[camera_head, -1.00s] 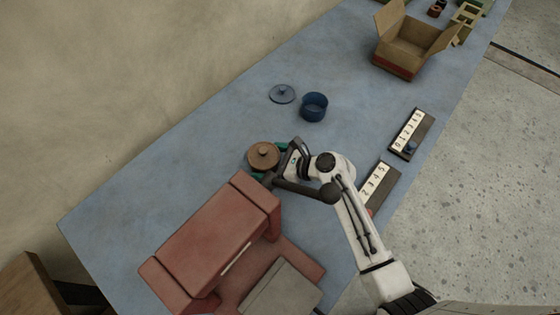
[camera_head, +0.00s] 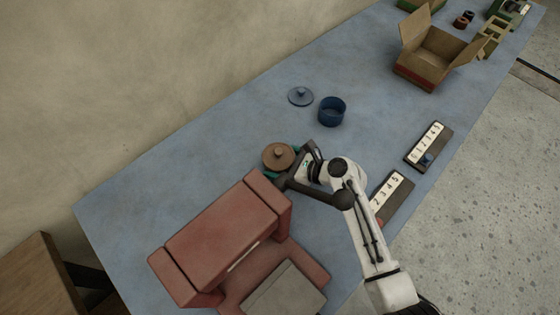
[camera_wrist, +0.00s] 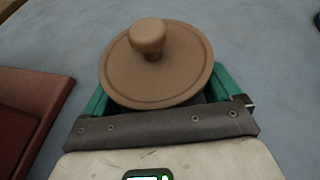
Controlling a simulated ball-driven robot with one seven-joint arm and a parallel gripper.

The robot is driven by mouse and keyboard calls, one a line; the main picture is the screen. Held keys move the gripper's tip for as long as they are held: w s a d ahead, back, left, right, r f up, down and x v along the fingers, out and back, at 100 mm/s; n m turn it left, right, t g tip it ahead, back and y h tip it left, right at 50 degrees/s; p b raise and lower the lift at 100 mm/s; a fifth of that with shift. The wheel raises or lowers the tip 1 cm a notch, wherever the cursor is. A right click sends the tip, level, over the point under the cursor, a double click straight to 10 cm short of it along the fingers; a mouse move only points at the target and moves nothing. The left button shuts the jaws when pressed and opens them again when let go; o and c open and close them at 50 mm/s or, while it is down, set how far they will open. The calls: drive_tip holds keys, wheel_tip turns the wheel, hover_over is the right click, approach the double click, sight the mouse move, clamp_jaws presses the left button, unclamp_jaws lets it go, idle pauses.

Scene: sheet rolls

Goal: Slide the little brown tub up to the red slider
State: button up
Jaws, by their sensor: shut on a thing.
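The little brown tub (camera_head: 278,156) with a round knobbed lid stands on the blue table, just beyond the red machine. In the wrist view its brown lid (camera_wrist: 158,70) fills the middle and hides most of the body below. My gripper (camera_head: 284,160) is shut on the tub, its green fingers on either side under the lid. The red slider (camera_head: 379,222) is a small knob on a numbered dark strip (camera_head: 393,198) at the table's right edge, partly hidden by my arm. The tub is apart from it, to the upper left.
A red press-like machine (camera_head: 221,237) stands close below the tub. A blue pot (camera_head: 332,111) and its blue lid (camera_head: 301,96) are farther up. Another numbered strip has a blue slider (camera_head: 427,159). An open cardboard box (camera_head: 429,71) is at upper right. Bare table lies left of the tub.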

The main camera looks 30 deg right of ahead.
drive_tip(key=shift+s+d+f+p, duration=0.1)
drive_tip(key=shift+s+d+p, duration=0.45)
drive_tip(key=shift+s+d, duration=1.9)
drive_tip(key=shift+s+d+r+p, duration=0.1)
drive_tip(key=shift+s+d+p, duration=0.45)
drive_tip(key=shift+s+d, duration=1.95)
drive_tip(key=shift+s+d+f+p, duration=0.1)
drive_tip(key=shift+s+d+p, duration=0.45)
drive_tip(key=shift+s+d, duration=1.9)
drive_tip(key=shift+w+d+f, duration=0.1)
drive_tip(key=shift+w+d, duration=0.25)
drive_tip(key=shift+d, duration=0.3)
drive_tip(key=shift+w+d+f, duration=0.1)
drive_tip(key=shift+w+d, duration=0.25)
drive_tip(key=shift+d, duration=0.25)
drive_tip(key=o, duration=0.7)
drive_tip(key=shift+s, duration=0.1)
drive_tip(key=shift+o, duration=0.2)
drive_tip(key=v, duration=0.6)
drive_tip(key=r+b+v, duration=0.1)
drive_tip(key=v, duration=0.3)
drive_tip(key=shift+w+d, duration=0.15)
drive_tip(key=shift+w, duration=0.1)
